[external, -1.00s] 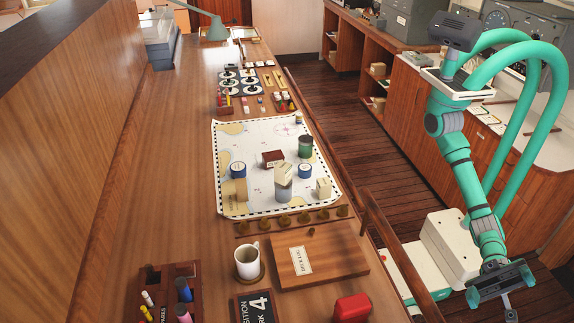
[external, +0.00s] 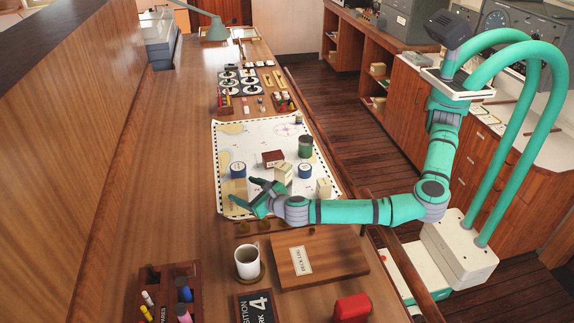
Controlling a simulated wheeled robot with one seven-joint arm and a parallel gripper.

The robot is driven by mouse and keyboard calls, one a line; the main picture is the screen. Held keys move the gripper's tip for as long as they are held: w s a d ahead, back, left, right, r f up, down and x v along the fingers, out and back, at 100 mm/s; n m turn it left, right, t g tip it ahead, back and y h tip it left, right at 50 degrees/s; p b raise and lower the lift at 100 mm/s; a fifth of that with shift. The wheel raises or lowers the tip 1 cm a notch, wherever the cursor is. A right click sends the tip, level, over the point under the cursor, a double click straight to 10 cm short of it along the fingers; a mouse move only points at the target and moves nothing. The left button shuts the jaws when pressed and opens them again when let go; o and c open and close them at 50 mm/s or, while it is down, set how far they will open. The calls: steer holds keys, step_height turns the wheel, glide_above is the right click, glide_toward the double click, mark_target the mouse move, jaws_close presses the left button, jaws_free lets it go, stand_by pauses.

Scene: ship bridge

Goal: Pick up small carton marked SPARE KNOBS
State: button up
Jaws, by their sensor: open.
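Several small cartons lie on the chart, and I cannot read SPARE KNOBS on any of them. A tan carton (external: 229,187) with illegible side lettering is at the chart's left, partly hidden by my gripper. A cream carton (external: 282,172) sits near the middle, seemingly raised on a grey can now hidden by my arm. Another cream carton (external: 323,187) is at the right. My gripper (external: 243,193) is open, its fingers pointing left over the tan carton's right part. I cannot tell whether they touch it.
The chart (external: 258,135) also holds a dark red box (external: 272,158), a green can (external: 305,146) and two blue tins (external: 238,170). In front are a white mug (external: 247,262), a wooden board (external: 335,262) and a pen rack (external: 160,275). The desk left of the chart is clear.

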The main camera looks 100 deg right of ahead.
mark_target(246, 187)
steer(key=d+f+m+g, duration=0.1)
steer(key=d+f, duration=0.1)
steer(key=s+d+f+m+g, duration=0.1)
steer(key=d+f+m, duration=0.1)
steer(key=d, duration=0.1)
steer(key=d+f+m+g, duration=0.1)
steer(key=d+f, duration=0.1)
steer(key=shift+s+d+f+y, duration=0.25)
steer(key=shift+s+f+y, duration=0.15)
steer(key=x, duration=0.5)
steer(key=shift+d+f, duration=0.1)
steer(key=shift+d, duration=0.15)
steer(key=shift+r+x, duration=0.15)
steer(key=shift+x, duration=1.1)
steer(key=shift+r+x, duration=0.2)
steer(key=shift+x, duration=1.05)
steer(key=shift+w+d, duration=0.1)
steer(key=shift+d, duration=0.05)
steer(key=c, duration=1.5)
